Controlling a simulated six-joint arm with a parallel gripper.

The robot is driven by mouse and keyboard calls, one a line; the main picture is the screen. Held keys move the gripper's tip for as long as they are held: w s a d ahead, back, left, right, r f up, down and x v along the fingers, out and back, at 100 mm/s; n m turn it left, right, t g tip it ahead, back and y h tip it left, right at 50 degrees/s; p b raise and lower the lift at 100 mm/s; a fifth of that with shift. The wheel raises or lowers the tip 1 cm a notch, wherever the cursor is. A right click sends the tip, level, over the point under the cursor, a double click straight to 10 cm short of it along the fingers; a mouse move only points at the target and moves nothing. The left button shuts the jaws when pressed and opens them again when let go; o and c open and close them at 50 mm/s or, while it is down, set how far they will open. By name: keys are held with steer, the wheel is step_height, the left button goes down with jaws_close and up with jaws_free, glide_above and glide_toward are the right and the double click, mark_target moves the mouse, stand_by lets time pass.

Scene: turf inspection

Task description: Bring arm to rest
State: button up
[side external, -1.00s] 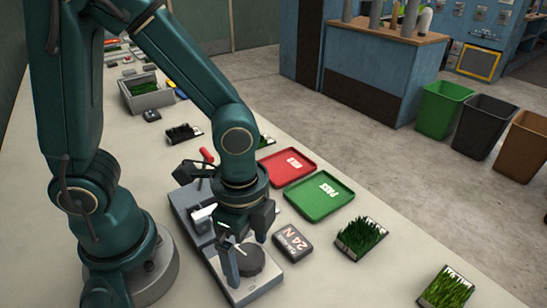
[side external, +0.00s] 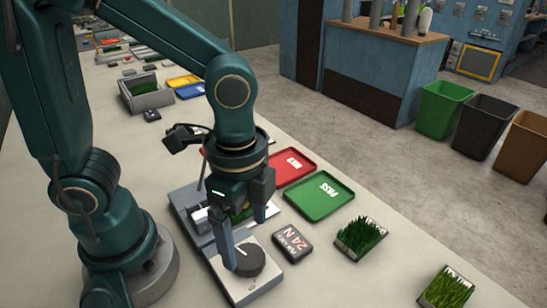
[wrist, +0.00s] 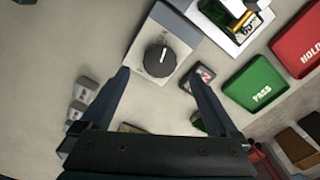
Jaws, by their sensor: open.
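My gripper (side external: 243,238) points down over the test device in the side view, with one finger near the round dark knob (side external: 249,263). In the wrist view my gripper (wrist: 158,73) has its two fingers wide apart with nothing between them. The knob (wrist: 160,60) shows beyond the fingertips on its grey base (wrist: 150,72). A turf sample (wrist: 262,20) lies in the device's holder, partly behind metal parts; in the side view it is mostly hidden behind my gripper.
The green PASS tray (side external: 320,207), red tray (side external: 306,160) and 24 N display (side external: 293,243) lie right of the device. Potted-looking turf samples (side external: 360,235) (side external: 447,290) stand at the bench's right edge. A grey box of turf (side external: 150,100) stands further back.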

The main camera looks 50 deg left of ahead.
steer(key=a+r+n+t, duration=0.5)
steer(key=a+r+n, duration=0.2)
steer(key=n, duration=0.5)
steer(key=shift+r+t, duration=0.15)
steer(key=shift+t, duration=0.15)
